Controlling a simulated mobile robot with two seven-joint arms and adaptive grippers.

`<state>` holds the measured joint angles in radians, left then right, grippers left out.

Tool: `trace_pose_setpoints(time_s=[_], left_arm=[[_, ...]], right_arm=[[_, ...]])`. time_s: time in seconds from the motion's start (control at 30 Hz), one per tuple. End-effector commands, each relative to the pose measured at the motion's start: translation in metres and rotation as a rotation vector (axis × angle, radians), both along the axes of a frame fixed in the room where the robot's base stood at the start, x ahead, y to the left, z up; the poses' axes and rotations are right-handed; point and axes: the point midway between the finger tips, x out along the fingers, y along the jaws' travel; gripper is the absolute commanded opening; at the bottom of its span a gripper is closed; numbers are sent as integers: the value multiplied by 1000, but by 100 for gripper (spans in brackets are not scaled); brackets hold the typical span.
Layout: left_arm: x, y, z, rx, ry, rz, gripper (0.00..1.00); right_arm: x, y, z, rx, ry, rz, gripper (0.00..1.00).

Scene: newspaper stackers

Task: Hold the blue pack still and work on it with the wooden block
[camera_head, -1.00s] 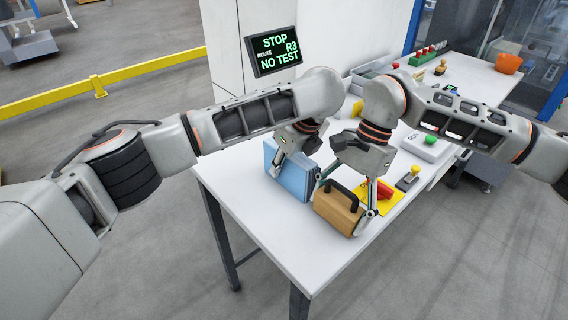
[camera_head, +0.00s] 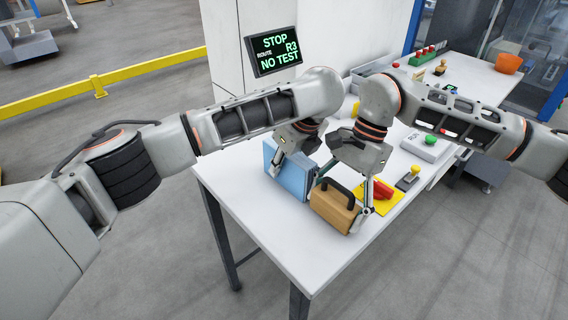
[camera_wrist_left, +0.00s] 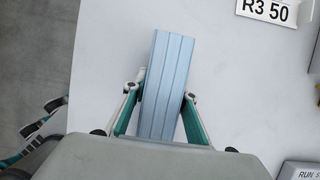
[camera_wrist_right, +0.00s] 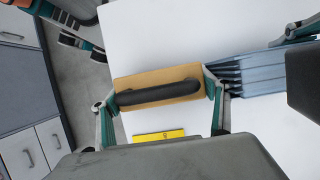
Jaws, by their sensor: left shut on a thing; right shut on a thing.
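The blue pack (camera_head: 288,176) stands upright on the white table. My left gripper (camera_wrist_left: 160,92) is shut on it, one finger on each side; its ribbed top edge (camera_wrist_left: 166,75) shows in the left wrist view. The wooden block (camera_head: 333,208) with a black handle lies just right of the pack. My right gripper (camera_wrist_right: 159,92) is shut on the block across its length. In the right wrist view the block (camera_wrist_right: 130,83) is very near the layered end of the blue pack (camera_wrist_right: 262,78); the right finger is between them, so I cannot tell whether they touch.
A yellow plate with a red button (camera_head: 384,190) is right of the block. A yellow-knobbed control (camera_head: 409,178) and a green-button box (camera_head: 428,147) stand behind. The table's front area (camera_head: 290,245) is clear.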

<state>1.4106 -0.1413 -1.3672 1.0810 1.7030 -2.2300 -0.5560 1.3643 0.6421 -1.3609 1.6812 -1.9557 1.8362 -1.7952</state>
Motion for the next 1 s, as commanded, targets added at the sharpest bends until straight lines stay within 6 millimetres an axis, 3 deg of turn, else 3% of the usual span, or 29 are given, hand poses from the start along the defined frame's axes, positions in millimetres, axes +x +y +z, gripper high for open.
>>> trace_pose_setpoints(time_s=[1.0], left_arm=[[-4,-6,0,-9,6,-11,0]], right_arm=[[0,-2,1,2,-9,-3,48]])
